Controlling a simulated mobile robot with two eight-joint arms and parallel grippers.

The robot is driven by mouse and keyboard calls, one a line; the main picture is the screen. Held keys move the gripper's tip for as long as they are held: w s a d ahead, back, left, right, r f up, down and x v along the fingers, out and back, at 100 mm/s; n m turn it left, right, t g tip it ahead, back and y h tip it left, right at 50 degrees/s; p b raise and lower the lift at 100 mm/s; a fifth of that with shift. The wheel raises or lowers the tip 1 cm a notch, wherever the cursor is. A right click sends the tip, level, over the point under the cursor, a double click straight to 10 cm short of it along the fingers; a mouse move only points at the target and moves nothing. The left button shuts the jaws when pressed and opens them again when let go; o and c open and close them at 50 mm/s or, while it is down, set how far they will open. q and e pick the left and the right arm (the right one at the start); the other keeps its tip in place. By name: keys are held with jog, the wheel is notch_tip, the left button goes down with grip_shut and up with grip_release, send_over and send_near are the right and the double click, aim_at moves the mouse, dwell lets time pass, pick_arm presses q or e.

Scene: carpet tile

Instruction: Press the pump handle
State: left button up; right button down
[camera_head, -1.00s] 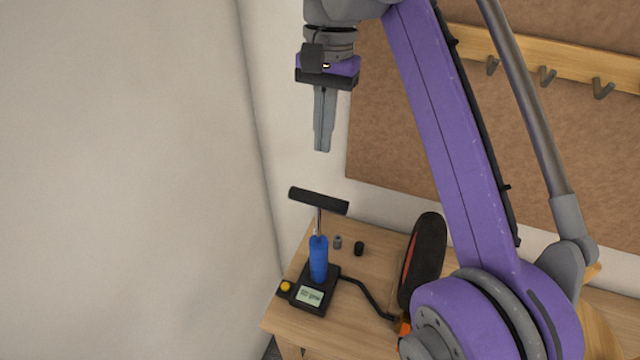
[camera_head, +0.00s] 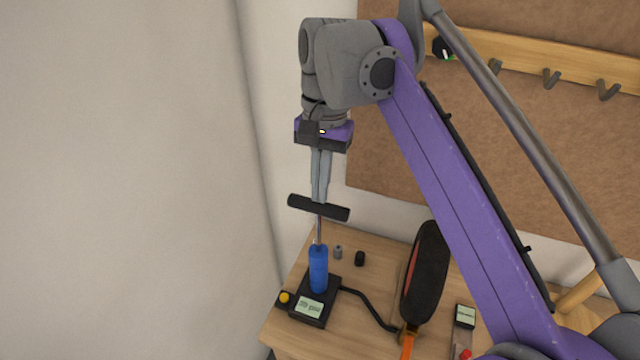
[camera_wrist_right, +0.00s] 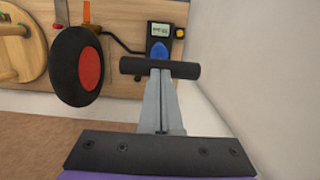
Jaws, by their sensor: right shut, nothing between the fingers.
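The pump stands upright on the wooden table, with a blue barrel (camera_head: 318,268), a black base with a small display (camera_head: 310,306), and a black T-handle (camera_head: 318,207) raised on a thin metal rod. My right gripper (camera_head: 320,198) is shut and empty, pointing down, with its fingertips at the middle of the handle; whether they touch it I cannot tell. In the right wrist view the fingers (camera_wrist_right: 161,78) reach up to the handle (camera_wrist_right: 160,68), and the blue barrel (camera_wrist_right: 159,53) shows behind it. My left gripper is not in view.
A black wheel with a red hub (camera_head: 425,275) stands right of the pump, and a black hose (camera_head: 368,308) runs toward it from the base. A hook rail (camera_head: 520,70) is on the wall board.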

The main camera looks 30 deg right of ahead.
aim_at(320, 234)
notch_tip(320, 234, down, 12)
jog(key=b, duration=0.5)
jog(key=shift+s+f, duration=0.1)
jog(key=shift+f, duration=0.15)
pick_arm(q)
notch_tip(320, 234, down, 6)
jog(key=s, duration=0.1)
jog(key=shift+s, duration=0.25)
pick_arm(e)
jog(key=r+p, duration=0.4)
jog(key=r, duration=0.1)
jog(key=shift+w+d+r, duration=0.15)
jog(key=shift+w+d, duration=0.1)
jog(key=shift+w, duration=0.05)
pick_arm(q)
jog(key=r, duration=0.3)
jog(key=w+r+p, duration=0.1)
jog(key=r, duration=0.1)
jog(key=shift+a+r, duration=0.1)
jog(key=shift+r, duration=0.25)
pick_arm(e)
notch_tip(320, 234, up, 9)
jog(key=w+d, duration=0.1)
jog(key=shift+d, duration=0.1)
